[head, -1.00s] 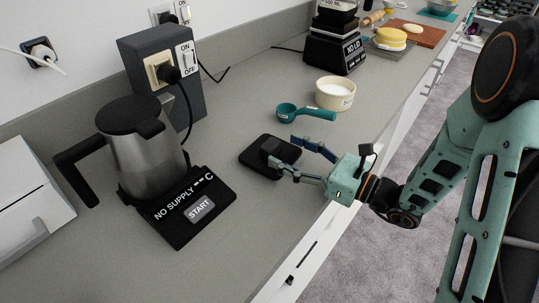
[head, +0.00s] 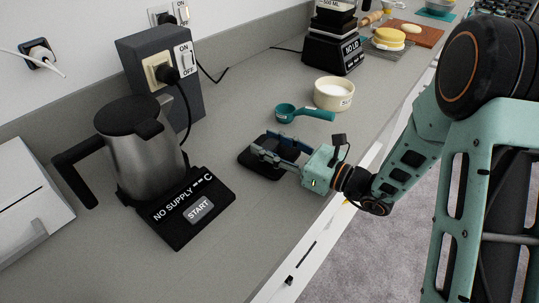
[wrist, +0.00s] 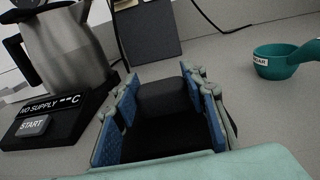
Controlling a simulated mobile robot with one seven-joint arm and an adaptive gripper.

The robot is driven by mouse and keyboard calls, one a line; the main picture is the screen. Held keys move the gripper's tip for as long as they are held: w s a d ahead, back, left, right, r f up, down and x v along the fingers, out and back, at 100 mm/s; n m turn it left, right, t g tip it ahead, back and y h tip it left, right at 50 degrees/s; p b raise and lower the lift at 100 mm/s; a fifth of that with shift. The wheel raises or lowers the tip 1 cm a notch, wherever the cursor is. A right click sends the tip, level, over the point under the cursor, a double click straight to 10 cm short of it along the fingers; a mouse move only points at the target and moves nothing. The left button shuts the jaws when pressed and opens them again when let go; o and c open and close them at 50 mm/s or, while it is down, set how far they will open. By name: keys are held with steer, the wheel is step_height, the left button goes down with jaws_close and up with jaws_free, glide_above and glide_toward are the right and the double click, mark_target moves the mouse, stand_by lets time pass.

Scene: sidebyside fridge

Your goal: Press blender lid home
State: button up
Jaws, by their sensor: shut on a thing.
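The black blender lid (head: 250,163) lies flat on the grey counter, a square slab with a raised block on top. My gripper (head: 264,146) has its blue-padded fingers around that raised block, shut on it. In the wrist view the block of the lid (wrist: 164,98) sits between both fingers. The blender base (head: 334,52) stands farther back along the counter; its display reads "NO LID". The top of the jar is cut off by the picture's edge.
A steel kettle (head: 146,150) on its base stands left of the lid. A teal scoop (head: 305,113) and a cream bowl (head: 333,94) stand between lid and blender. A grey outlet box (head: 160,75) with a cable is behind. The counter's front edge is close on the right.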

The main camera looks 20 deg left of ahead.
steer(key=c, duration=0.3)
steer(key=shift+r, duration=0.15)
steer(key=shift+r, duration=0.6)
steer(key=shift+c, duration=0.2)
steer(key=s+d+r+p, duration=0.2)
steer(key=s+d+r, duration=0.2)
steer(key=d+r, duration=0.7)
steer(key=shift+d+r, duration=0.3)
steer(key=shift+d, duration=0.9)
